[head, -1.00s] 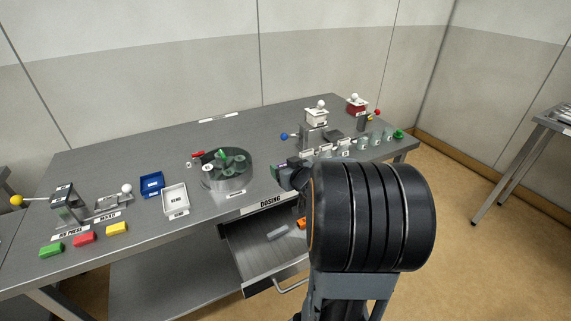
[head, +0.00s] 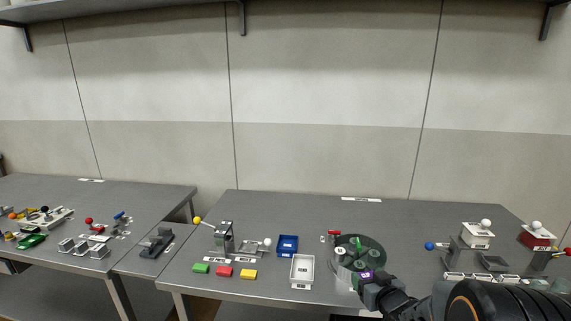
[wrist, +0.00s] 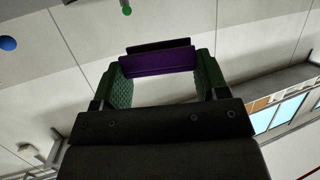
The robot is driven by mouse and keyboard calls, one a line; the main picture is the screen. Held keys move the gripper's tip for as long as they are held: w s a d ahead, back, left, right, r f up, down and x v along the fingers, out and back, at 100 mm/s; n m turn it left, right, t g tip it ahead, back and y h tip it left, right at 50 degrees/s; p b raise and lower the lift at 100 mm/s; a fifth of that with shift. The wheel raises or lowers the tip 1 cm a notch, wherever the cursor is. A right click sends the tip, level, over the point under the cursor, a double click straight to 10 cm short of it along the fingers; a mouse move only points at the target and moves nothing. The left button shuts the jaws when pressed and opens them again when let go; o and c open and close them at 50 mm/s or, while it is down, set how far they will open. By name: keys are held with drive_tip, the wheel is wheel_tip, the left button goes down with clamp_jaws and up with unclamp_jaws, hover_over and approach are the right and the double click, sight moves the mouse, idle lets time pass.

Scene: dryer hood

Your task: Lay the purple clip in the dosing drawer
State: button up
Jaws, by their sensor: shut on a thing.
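The purple clip (wrist: 157,60) is held between the green-padded fingers of my gripper (wrist: 160,75) in the wrist view. It spans the gap between the two fingertips. In the head view my gripper (head: 366,279) is low, in front of the round carousel (head: 372,248), and a bit of the purple clip (head: 366,274) shows at its tip. The dosing drawer is not in view now; it lies below the lower edge of the head view.
A white bin (head: 302,272) and a blue bin (head: 288,244) stand left of the carousel. Red (head: 224,272), green and yellow blocks lie at the table's front edge. A white-topped press (head: 478,236) stands at the right. A second table (head: 90,215) stands further left.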

drive_tip(key=a+f+n+y+p, duration=0.1)
drive_tip(key=a+y, duration=0.1)
drive_tip(key=a, duration=0.4)
drive_tip(key=s+d+r+m+h+b, duration=0.1)
drive_tip(key=s+d+m+h+b, duration=0.1)
drive_tip(key=d, duration=0.7)
drive_tip(key=s+d+r+m+h+b, duration=0.1)
drive_tip(key=s+d+h+b, duration=0.3)
drive_tip(key=d, duration=0.5)
drive_tip(key=shift+s+d+m+h+b, duration=0.2)
drive_tip(key=shift+d+m+h+b, duration=0.1)
drive_tip(key=shift+m, duration=0.5)
drive_tip(key=shift+r, duration=0.1)
drive_tip(key=b, duration=0.2)
hover_over(419, 296)
drive_tip(key=s, duration=0.1)
drive_tip(key=f, duration=0.8)
drive_tip(key=shift+s+a+f, duration=0.1)
drive_tip(key=shift+a+f, duration=0.2)
drive_tip(key=f, duration=0.2)
drive_tip(key=w+f, duration=0.1)
drive_tip(key=shift+d+f+b, duration=0.1)
drive_tip(key=shift+d+b, duration=0.2)
drive_tip(key=shift+d, duration=0.05)
drive_tip(key=shift+f, duration=0.4)
